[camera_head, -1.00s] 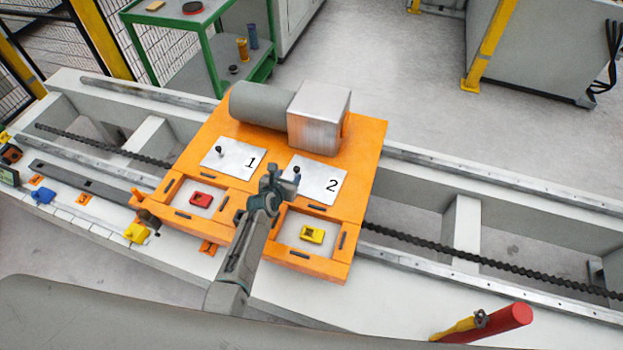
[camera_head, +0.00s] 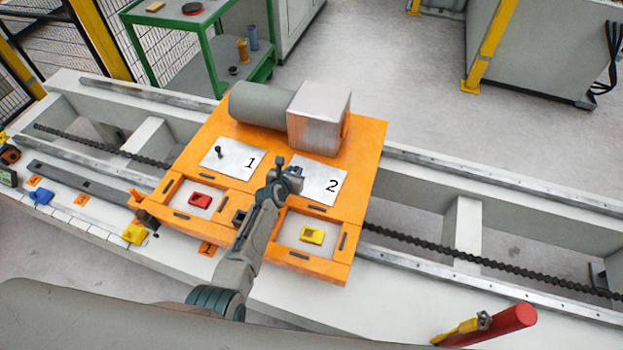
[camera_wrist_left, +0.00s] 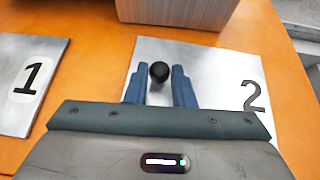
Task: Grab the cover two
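Cover two (camera_head: 322,182) is a flat silver plate marked "2" on the orange fixture. It also fills the middle of the left wrist view (camera_wrist_left: 205,68). Its black round knob (camera_wrist_left: 159,72) stands between the two blue fingers of my left gripper (camera_wrist_left: 160,88). The fingers are open, with a gap on both sides of the knob. In the head view my left gripper (camera_head: 287,170) is over the left edge of cover two and hides the knob. Cover one (camera_head: 234,158), marked "1", lies to its left with its black knob visible. My right gripper is not in view.
A grey cylinder (camera_head: 258,105) and a metal block (camera_head: 319,118) stand on the orange fixture (camera_head: 366,150) behind the covers. Open pockets in front hold a red part (camera_head: 201,200) and a yellow part (camera_head: 312,235). A red cylinder (camera_head: 512,319) lies at the lower right.

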